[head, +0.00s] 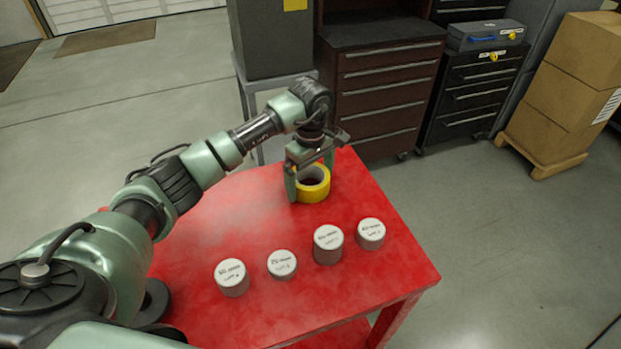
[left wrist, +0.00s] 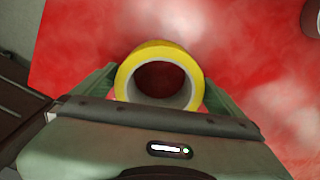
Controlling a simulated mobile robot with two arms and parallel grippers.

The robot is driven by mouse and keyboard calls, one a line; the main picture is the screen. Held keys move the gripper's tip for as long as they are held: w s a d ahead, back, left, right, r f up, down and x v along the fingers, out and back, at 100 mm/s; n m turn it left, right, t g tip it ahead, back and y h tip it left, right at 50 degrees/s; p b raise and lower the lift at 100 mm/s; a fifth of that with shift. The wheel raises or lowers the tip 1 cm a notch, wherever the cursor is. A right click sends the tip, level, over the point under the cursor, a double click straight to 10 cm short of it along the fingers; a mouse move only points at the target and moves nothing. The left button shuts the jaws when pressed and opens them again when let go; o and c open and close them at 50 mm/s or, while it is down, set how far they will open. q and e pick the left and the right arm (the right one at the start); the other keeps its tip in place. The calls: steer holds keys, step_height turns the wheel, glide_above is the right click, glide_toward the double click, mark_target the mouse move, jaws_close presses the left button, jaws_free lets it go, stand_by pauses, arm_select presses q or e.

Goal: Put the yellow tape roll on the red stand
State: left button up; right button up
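The yellow tape roll (head: 316,196) is at the far end of the red stand (head: 215,218), near its far edge. The roll's ring faces up and its hole shows dark. My left gripper (head: 310,180) comes down over it from above, with one finger on each side of the roll. In the left wrist view the roll (left wrist: 160,49) sits between the two fingers, which appear to touch its outer sides. Whether its underside rests on the red top or is slightly above it is hard to tell. My right gripper is not in view.
Several white-topped grey cylinders, including a taller one (head: 328,246) and a left one (head: 231,278), stand in a row across the stand's nearer part. The red top between them and the roll is clear. A brown drawer cabinet (head: 388,92) stands behind; cardboard boxes (head: 572,90) are at right.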

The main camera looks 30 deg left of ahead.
arm_select(q)
steer(key=shift+r, duration=0.4)
step_height(320, 180, up, 11)
steer(key=b, duration=0.3)
steer(key=shift+r, duration=0.2)
